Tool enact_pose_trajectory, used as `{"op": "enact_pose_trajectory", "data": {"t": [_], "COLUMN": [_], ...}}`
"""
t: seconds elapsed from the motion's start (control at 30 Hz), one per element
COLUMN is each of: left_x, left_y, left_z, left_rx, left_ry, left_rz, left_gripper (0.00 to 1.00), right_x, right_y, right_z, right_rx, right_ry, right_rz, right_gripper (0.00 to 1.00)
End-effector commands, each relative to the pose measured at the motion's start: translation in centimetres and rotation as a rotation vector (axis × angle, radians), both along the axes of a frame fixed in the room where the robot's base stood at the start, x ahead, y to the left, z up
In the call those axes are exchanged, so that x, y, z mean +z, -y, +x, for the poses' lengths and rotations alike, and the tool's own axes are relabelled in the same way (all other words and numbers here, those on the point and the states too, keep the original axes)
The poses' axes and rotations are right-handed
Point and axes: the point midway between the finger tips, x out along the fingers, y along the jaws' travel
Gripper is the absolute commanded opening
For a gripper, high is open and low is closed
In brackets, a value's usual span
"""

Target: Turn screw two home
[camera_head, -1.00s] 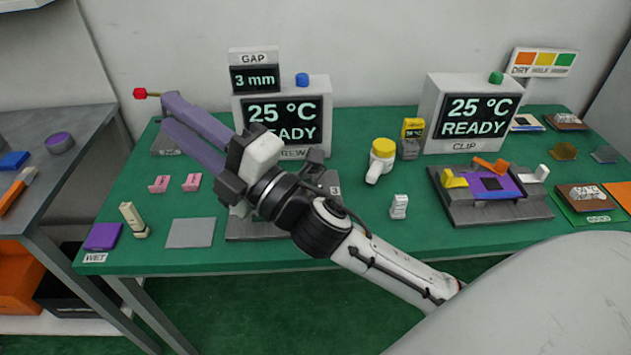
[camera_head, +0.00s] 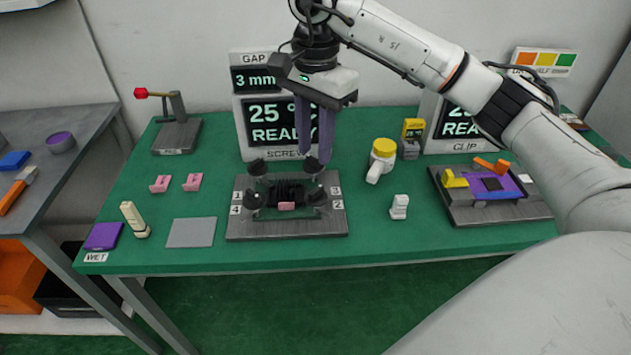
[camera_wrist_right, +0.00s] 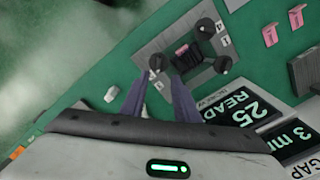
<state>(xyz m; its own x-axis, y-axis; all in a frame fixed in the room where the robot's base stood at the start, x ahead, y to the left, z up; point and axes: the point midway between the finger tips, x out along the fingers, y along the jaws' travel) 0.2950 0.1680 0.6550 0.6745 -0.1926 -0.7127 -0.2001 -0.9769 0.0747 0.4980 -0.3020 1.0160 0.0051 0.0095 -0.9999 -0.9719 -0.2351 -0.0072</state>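The screw fixture (camera_head: 290,228) is a grey plate with black knobs at its corners and printed numbers beside them. A pink piece (camera_head: 287,206) sits at the fixture's front middle. My right gripper (camera_head: 313,155) points down behind and above the fixture's rear-right knob (camera_head: 312,166). My left gripper is out of view.
The screw display (camera_head: 275,125) stands behind the fixture. A lever with a red knob (camera_head: 141,93) is at back left. A yellow-capped bottle (camera_head: 381,160), a white block (camera_head: 399,207) and the clip fixture (camera_head: 490,209) lie to the right. A grey pad (camera_head: 191,232) lies left.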

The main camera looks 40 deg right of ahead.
Motion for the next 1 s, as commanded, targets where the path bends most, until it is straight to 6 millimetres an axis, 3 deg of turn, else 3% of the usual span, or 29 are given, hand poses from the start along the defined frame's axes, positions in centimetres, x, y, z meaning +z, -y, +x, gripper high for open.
{"op": "enact_pose_trajectory", "data": {"t": [0.6,1.0], "left_x": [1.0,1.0], "left_y": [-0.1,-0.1], "left_z": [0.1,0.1], "left_rx": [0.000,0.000], "left_ry": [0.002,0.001], "left_rz": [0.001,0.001], "left_gripper": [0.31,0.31], "right_x": [-9.1,-10.1], "right_y": [0.3,0.3], "right_z": [-0.2,-0.1], "right_rx": [-0.002,-0.002], "right_ry": [-0.008,-0.005], "right_rz": [-0.010,-0.010], "right_gripper": [0.28,0.28]}}
